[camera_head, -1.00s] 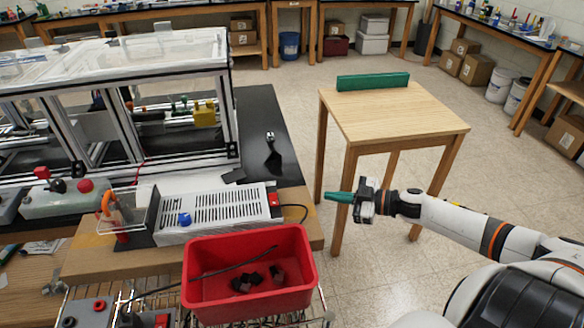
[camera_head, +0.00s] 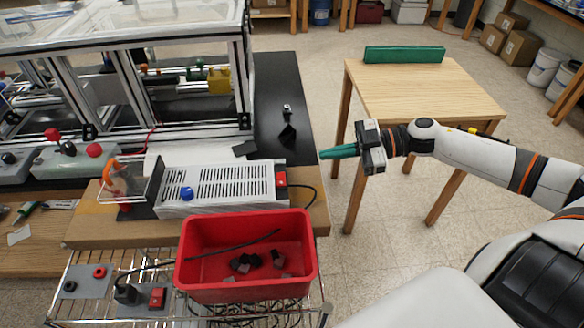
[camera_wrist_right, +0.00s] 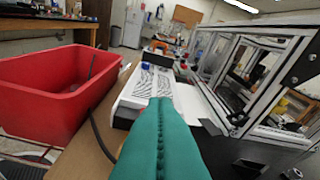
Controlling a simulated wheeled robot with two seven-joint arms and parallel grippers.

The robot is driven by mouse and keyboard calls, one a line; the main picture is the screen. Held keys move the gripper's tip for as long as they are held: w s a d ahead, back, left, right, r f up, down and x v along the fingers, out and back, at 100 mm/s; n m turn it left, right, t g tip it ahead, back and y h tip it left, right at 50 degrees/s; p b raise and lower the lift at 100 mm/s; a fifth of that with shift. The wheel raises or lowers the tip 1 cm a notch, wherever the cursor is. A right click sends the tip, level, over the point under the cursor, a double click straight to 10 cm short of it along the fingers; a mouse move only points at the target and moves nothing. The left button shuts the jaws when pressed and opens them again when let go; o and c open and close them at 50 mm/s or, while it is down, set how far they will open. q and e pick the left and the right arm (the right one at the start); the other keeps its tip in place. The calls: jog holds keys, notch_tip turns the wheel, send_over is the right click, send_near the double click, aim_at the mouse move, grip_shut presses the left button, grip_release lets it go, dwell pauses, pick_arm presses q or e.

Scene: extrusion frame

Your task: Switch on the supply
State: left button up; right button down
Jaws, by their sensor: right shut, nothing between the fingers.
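The supply is a white box with a slotted top (camera_head: 232,184) and a blue knob (camera_head: 187,193). It lies on a wooden board, with a red switch (camera_head: 281,180) at its right end. I cannot tell the switch's position. My right gripper (camera_head: 322,154) has green fingers, shut and empty. It is in the air to the right of the supply, apart from the switch. In the right wrist view the shut fingers (camera_wrist_right: 160,125) point toward the supply (camera_wrist_right: 150,85), hiding part of its near end. My left gripper is not in view.
A red bin (camera_head: 190,262) with dark parts stands in front of the supply. A black cable loops from the supply's right end. The extrusion frame (camera_head: 245,85) stands behind. A wooden stool (camera_head: 415,90) with a green bar is at the right. A grey plate holds another red switch (camera_head: 157,297).

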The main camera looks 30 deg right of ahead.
jog(key=p, duration=0.2)
send_over(281, 180)
jog(key=s+d, duration=0.1)
jog(key=d, duration=0.2)
jog(key=f, duration=0.5)
jog(key=shift+w+a, duration=0.25)
jog(key=shift+w, duration=0.1)
jog(key=shift+d+f, duration=0.1)
jog(key=shift+f, duration=0.35)
